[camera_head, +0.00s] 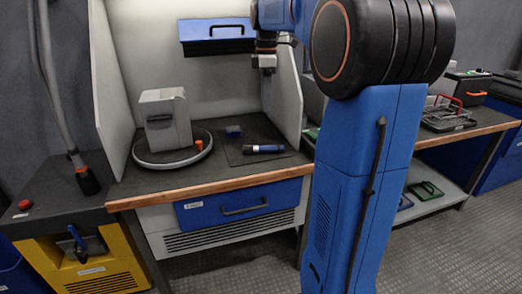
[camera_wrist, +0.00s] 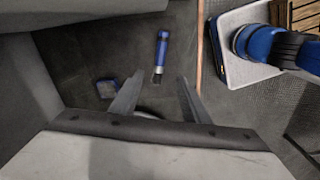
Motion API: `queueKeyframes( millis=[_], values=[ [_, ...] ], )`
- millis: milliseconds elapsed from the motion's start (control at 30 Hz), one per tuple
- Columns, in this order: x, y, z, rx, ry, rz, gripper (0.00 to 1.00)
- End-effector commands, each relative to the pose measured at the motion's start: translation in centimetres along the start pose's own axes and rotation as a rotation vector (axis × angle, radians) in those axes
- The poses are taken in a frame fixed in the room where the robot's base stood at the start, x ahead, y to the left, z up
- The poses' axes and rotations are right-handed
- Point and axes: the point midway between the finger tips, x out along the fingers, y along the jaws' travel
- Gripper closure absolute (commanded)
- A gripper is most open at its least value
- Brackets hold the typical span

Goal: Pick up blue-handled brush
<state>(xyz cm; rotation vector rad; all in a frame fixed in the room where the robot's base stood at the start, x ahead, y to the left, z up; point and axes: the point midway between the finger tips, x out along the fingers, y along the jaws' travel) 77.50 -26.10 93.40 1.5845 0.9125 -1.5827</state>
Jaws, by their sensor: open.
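The blue-handled brush (camera_head: 266,149) lies flat on a dark square mat (camera_head: 240,159) on the workbench, with its pale end to the left. In the wrist view, the brush (camera_wrist: 162,48) lies ahead of the fingers, its blue handle pointing away and its bristle end nearer to me. My gripper (camera_head: 266,92) hangs above and behind the brush, pointing down, apart from it. In the wrist view, my gripper (camera_wrist: 158,97) has its two fingers spread with nothing between them.
A small dark blue block (camera_head: 233,131) lies left of the brush. A grey box (camera_head: 165,120) and an orange piece (camera_head: 199,145) stand on a round turntable (camera_head: 150,163). A side panel (camera_head: 286,95) rises at the right. The wooden front edge (camera_head: 215,187) borders the bench.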

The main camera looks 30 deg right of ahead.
Motion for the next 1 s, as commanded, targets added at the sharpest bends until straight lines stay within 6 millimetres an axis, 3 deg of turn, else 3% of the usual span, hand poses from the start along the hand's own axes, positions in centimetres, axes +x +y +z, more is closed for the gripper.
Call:
queueKeyframes(
  millis=[167,700,1000],
  values=[
    [1.6,0.1,0.1,-0.007,-0.001,-0.005,0.58],
    [10.8,0.1,0.1,-0.005,-0.001,-0.005,0.58],
    [12.7,0.1,0.1,-0.005,0.000,-0.003,0.58]
  ],
)
